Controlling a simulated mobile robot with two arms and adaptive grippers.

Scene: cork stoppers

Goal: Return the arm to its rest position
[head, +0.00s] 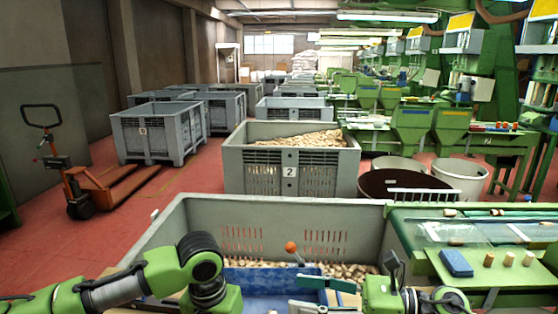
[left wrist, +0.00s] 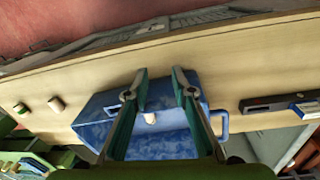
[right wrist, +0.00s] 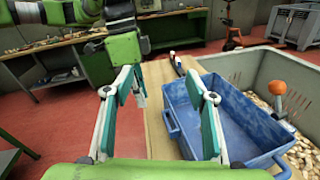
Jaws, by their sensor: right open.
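My right gripper (head: 306,293) reaches in from the right at the bottom of the head view. In the right wrist view its fingers (right wrist: 162,73) are apart with nothing between them, beside a blue tray (right wrist: 235,115). The blue tray also shows in the head view (head: 258,284), partly behind my arms. My left gripper (left wrist: 160,72) is open in the left wrist view, over a blue container (left wrist: 92,125). A pale cork (left wrist: 150,118) shows between its fingers, apart from them. In the head view the left arm bends down at the lower left and its fingers are hidden.
A large grey crate (head: 342,213) holding corks (head: 345,271) stands beyond the tray. An orange knob (head: 291,247) stands up near it. At right is a green bench (head: 430,232) with a blue sponge (head: 455,263) and several corks.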

